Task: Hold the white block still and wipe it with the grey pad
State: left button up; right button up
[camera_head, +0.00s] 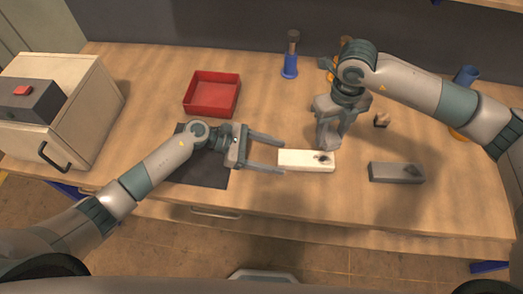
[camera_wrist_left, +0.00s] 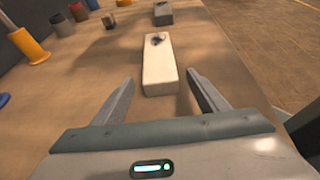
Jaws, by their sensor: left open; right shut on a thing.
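The white block (camera_head: 294,160) lies on the bench, with a dark smudge near its right end; it also shows in the left wrist view (camera_wrist_left: 160,68). My left gripper (camera_head: 266,155) is open at its left end. Its fingers (camera_wrist_left: 158,92) stand apart on either side of the block's near end, without visible contact. My right gripper (camera_head: 328,143) points down just behind the block's right part. It is shut on what I take to be the grey pad, which is hard to tell from the grey fingers.
A grey block (camera_head: 382,173) with a dark mark lies right of the white one. A red tray (camera_head: 189,108), a blue bottle (camera_head: 290,66) and a small peg-like object (camera_head: 381,121) stand farther back. A dark mat (camera_head: 212,178) lies under my left arm. A cabinet (camera_head: 97,100) stands left.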

pick_arm(q)
jog(key=shift+x, duration=0.9)
jog(key=c, duration=1.4)
pick_arm(e)
jog(key=shift+w, duration=0.1)
jog(key=shift+w+f, duration=0.25)
jog(key=shift+w, duration=0.55)
jog(key=shift+w+f, duration=0.25)
jog(key=shift+w, duration=0.5)
